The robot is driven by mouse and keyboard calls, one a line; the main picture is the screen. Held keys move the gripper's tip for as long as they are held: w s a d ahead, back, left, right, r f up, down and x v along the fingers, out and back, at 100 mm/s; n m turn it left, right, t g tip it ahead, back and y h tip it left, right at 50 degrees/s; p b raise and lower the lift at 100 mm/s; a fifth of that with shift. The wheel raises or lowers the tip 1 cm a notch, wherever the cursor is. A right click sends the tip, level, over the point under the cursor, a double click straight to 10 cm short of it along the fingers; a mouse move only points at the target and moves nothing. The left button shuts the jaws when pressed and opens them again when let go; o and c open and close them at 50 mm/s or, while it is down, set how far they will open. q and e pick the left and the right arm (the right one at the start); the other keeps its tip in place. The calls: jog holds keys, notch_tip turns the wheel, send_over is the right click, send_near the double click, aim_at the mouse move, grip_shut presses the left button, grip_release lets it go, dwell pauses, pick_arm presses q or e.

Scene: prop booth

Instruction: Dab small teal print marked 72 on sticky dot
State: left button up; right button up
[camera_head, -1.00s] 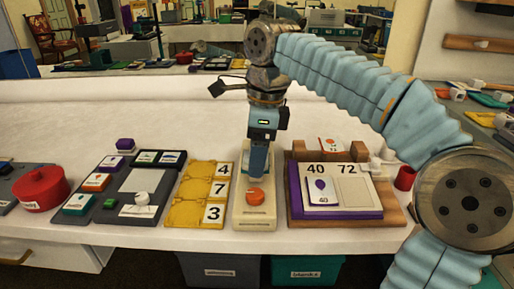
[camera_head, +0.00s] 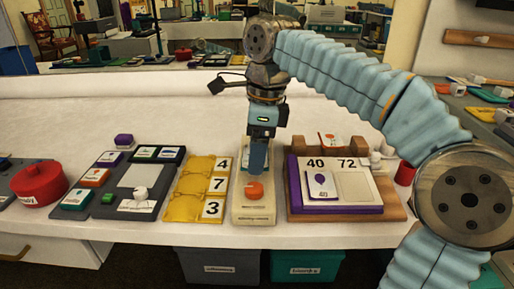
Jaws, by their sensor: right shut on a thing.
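My right gripper (camera_head: 257,168) points straight down over a beige device (camera_head: 253,215) with a round orange knob (camera_head: 254,189). A purple-edged board (camera_head: 340,208) to the right is marked 40 and 72. Its place under 40 holds a small card (camera_head: 321,185) with a purple picture; the place under 72 (camera_head: 355,186) is bare. My left gripper is not in view.
Left of the device lie a yellow rack (camera_head: 183,207) marked 4, 7, 3 and a grey board (camera_head: 115,210) with coloured blocks. A red pot (camera_head: 40,184) stands at far left. A small red cup (camera_head: 405,173) is right of the board. The white table behind is clear.

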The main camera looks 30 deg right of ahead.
jog(key=shift+f, duration=0.45)
dwell(1.5)
notch_tip(320, 180, up, 3)
jog(key=p, duration=0.3)
jog(key=shift+r, duration=1.5)
